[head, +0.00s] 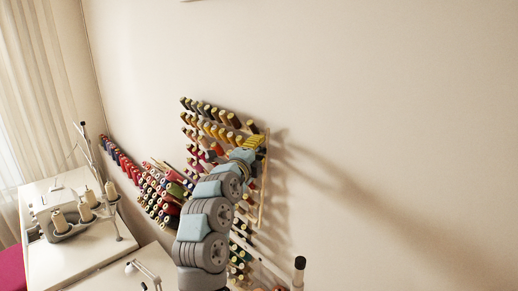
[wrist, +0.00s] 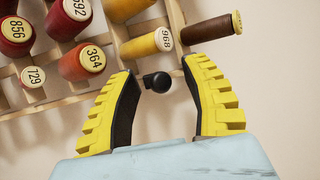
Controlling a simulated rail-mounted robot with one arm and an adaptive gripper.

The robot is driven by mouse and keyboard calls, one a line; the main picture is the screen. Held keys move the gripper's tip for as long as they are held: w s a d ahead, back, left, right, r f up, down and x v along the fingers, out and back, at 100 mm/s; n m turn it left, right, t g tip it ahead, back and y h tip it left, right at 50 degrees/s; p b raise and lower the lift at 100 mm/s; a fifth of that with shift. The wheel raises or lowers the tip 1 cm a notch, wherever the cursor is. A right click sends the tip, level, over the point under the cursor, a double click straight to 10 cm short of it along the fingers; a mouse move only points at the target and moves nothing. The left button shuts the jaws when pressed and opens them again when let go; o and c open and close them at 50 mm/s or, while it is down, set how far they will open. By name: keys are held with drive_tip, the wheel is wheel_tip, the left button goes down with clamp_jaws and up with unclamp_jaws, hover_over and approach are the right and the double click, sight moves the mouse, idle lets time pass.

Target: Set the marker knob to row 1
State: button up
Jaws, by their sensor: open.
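A small black knob (wrist: 157,82), which looks like the marker knob, shows in the wrist view between the fingertips, against the pale wall and close to the edge of the thread rack (wrist: 62,101). My gripper (wrist: 160,70) is open with one yellow finger on each side of the knob. I see a gap on both sides, and I cannot tell how deep the fingers reach around it. In the head view my gripper (head: 250,144) is at the right edge of the rack, near its upper part, and hides the knob. No row numbers are readable as such.
Numbered spools surround the fingers: a yellow one (wrist: 147,45) marked 968, a brown one (wrist: 212,29) and a red one (wrist: 82,62) marked 364. A sewing table (head: 85,262) stands at the left. The wall (head: 400,120) right of the rack is bare.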

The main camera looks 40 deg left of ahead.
drive_tip(key=shift+w, duration=0.1)
clamp_jaws()
idle(0.3)
